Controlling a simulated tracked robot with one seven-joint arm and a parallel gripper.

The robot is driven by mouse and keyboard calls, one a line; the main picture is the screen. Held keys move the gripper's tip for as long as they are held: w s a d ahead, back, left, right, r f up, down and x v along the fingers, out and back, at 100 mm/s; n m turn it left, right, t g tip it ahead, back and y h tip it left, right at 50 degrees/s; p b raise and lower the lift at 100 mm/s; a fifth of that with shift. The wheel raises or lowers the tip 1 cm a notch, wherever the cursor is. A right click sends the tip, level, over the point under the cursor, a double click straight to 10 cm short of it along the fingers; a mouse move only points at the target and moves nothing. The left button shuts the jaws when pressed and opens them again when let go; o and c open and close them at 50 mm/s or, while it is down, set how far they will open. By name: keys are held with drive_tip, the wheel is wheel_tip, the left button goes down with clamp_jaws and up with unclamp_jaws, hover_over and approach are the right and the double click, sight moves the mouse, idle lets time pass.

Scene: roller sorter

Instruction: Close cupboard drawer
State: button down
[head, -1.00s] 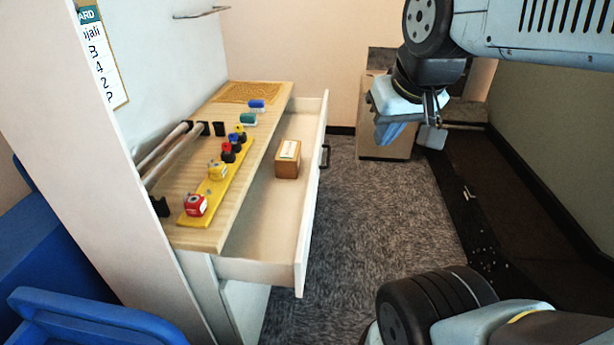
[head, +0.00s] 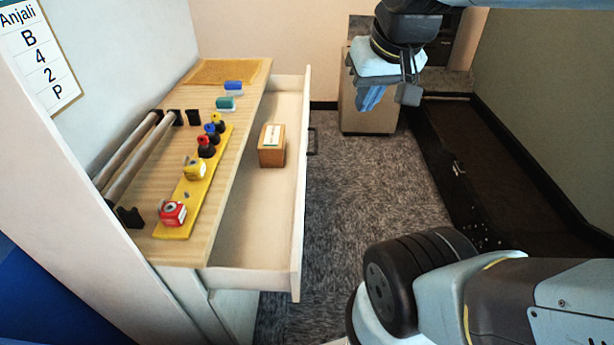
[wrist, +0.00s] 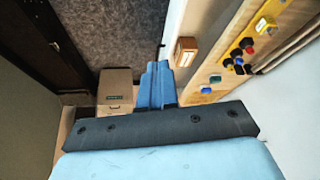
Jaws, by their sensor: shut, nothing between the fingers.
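The cupboard drawer (head: 250,252) is pulled out to the right from under the wooden worktop (head: 150,232). A wooden box (head: 272,157) with a pale label lies inside it. The drawer's dark handle (head: 312,141) is on its right-hand front face. My gripper (head: 388,98) is shut and empty, in the air to the right of the drawer and apart from it. In the wrist view the blue gripper fingers (wrist: 157,85) point towards the floor beside the drawer, and the box (wrist: 186,52) shows to their right.
Rollers, a yellow strip with coloured stamps (head: 196,195), and blue and green blocks (head: 225,102) stand on the worktop. A cardboard-coloured box (head: 370,115) stands at the back. Grey carpet (head: 350,190) is clear between the drawer and a dark low ledge (head: 500,190) at right.

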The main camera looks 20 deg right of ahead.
drive_tip(key=w+d+f+m+g+y, duration=0.2)
drive_tip(key=w+f+m+g+y, duration=0.25)
drive_tip(key=w+f, duration=0.4)
drive_tip(key=w+d+f+m+g+y, duration=0.3)
drive_tip(key=w+f+m+y, duration=0.15)
drive_tip(key=f, duration=0.65)
drive_tip(key=w+d+f+m+t+y, duration=0.2)
drive_tip(key=f+m+t+y, duration=0.15)
drive_tip(key=f, duration=0.35)
drive_tip(key=w+d+f+m+t+y, duration=0.1)
drive_tip(key=d+f+m+t+y, duration=0.15)
drive_tip(key=f+m, duration=0.35)
drive_tip(key=w+d+f+m+t+y, duration=0.2)
drive_tip(key=d+f+m, duration=0.1)
drive_tip(key=f, duration=0.6)
drive_tip(key=x, duration=1.4)
drive_tip(key=shift+a+r, duration=0.2)
